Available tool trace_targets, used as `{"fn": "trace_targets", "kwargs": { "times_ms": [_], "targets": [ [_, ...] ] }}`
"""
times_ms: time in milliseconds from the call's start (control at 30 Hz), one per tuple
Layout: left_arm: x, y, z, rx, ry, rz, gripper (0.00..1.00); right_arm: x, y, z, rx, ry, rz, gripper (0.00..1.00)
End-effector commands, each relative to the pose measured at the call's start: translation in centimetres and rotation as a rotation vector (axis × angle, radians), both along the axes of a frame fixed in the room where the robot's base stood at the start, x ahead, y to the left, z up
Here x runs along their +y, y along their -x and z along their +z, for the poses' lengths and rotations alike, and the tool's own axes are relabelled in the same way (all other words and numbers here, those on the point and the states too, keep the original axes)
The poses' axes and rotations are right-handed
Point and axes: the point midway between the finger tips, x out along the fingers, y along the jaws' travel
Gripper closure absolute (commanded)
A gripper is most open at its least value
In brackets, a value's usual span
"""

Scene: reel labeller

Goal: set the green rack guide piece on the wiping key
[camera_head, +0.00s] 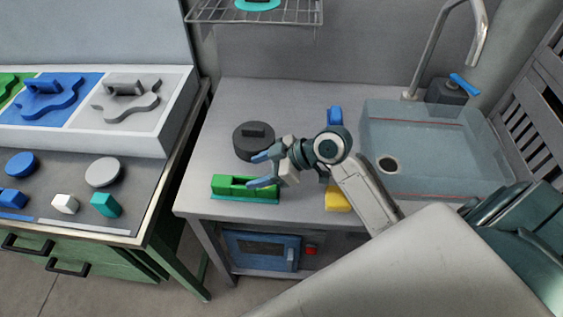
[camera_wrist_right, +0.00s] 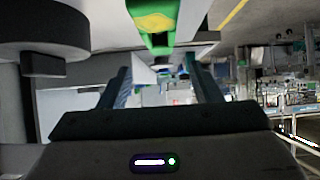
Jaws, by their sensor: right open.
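The green rack guide piece (camera_head: 232,184) is a long green block on the counter, near its front edge. In the right wrist view, a green piece with a yellow patch (camera_wrist_right: 155,18) shows at the top, beyond my fingers. My right gripper (camera_head: 263,170) has blue fingertips, is open and holds nothing. It is at the right end of the green block; I cannot tell whether it touches. The fingers also show apart in the wrist view (camera_wrist_right: 160,72). I cannot tell which thing is the wiping key. My left gripper is out of view.
A dark round weight (camera_head: 254,142) stands behind the green block. A yellow piece (camera_head: 337,201) and a blue piece (camera_head: 334,116) lie near my right arm. A sink (camera_head: 440,165) is at right. The left bench holds wavy handled shapes on coloured panels (camera_head: 58,98) and several small blocks.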

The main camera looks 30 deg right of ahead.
Motion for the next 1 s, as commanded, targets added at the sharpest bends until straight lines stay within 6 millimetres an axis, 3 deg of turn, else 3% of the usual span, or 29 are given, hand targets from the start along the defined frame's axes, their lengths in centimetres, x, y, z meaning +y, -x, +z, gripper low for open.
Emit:
{"fn": "trace_targets", "kwargs": {
  "times_ms": [500,1000],
  "targets": [
    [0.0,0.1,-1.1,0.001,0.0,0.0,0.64,-4.0,2.6,3.1,-0.001,0.006,0.001,0.42],
    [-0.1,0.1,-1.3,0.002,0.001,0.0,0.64,-4.7,3.3,4.0,0.001,-0.001,0.002,0.42]
  ]
}}
